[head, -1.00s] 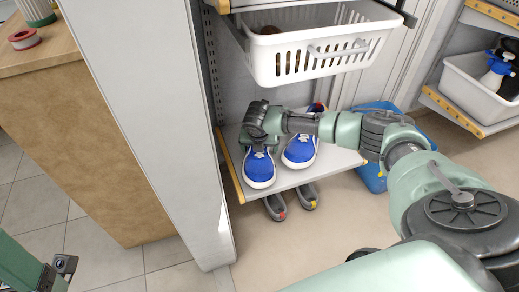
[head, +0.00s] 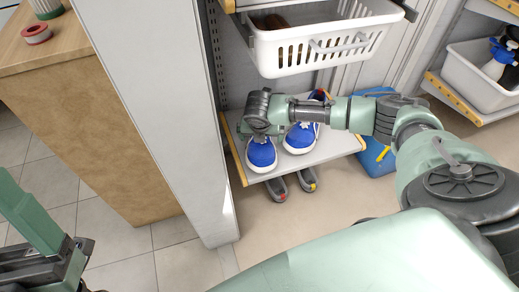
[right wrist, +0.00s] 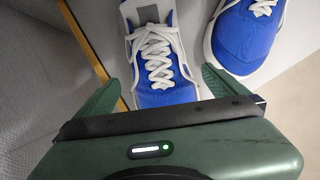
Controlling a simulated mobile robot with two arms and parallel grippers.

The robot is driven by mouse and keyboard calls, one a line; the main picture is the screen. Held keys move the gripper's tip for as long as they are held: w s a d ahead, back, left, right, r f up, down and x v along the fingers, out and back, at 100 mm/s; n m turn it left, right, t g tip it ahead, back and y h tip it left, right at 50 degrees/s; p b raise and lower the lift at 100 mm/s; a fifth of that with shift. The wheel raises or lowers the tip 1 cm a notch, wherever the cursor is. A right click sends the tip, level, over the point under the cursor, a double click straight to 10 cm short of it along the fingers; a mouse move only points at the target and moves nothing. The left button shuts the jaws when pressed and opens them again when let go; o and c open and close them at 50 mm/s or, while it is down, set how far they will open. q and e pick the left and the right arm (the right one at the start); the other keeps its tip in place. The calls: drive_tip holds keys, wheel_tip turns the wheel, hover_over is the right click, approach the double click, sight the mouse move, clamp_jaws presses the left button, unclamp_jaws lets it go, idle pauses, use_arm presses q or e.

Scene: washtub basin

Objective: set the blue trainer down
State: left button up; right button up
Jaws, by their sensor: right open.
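Two blue trainers with white laces and soles stand side by side on a grey shelf (head: 318,151). My right gripper (head: 258,130) is over the left trainer (head: 261,154) and hides its rear part in the head view. In the right wrist view, the open fingers of my right gripper (right wrist: 163,78) lie on either side of this left trainer (right wrist: 168,95). The right trainer (head: 302,138) stands beside it, also seen in the right wrist view (right wrist: 243,42). My left gripper (head: 50,270) is at the lower left, partly cut off; its jaws are unclear.
A white basket (head: 312,45) hangs above the shelf. A white panel (head: 165,130) stands close on the left. Grey shoes (head: 307,181) sit below the shelf. A blue container (head: 376,150) stands to its right. Floor in front is clear.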

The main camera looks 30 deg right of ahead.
sight(260, 161)
drive_tip(key=s+a, duration=0.1)
drive_tip(key=s+a+p, duration=0.1)
drive_tip(key=s, duration=0.1)
drive_tip(key=shift+s+a+p, duration=0.2)
drive_tip(key=shift+a+p, duration=0.05)
drive_tip(key=shift+p, duration=0.05)
drive_tip(key=s+a, duration=0.1)
drive_tip(key=s+a+p, duration=0.1)
drive_tip(key=s, duration=0.1)
drive_tip(key=shift+a, duration=0.15)
drive_tip(key=shift+s+a, duration=0.1)
drive_tip(key=shift+s, duration=0.1)
use_arm(q)
drive_tip(key=w+d+f+g+y, duration=0.1)
drive_tip(key=w+f+g+y, duration=0.2)
drive_tip(key=w+f+g, duration=0.6)
drive_tip(key=w, duration=0.3)
drive_tip(key=shift+d+f, duration=0.2)
drive_tip(key=shift+d, duration=0.2)
use_arm(e)
drive_tip(key=shift+f, duration=0.1)
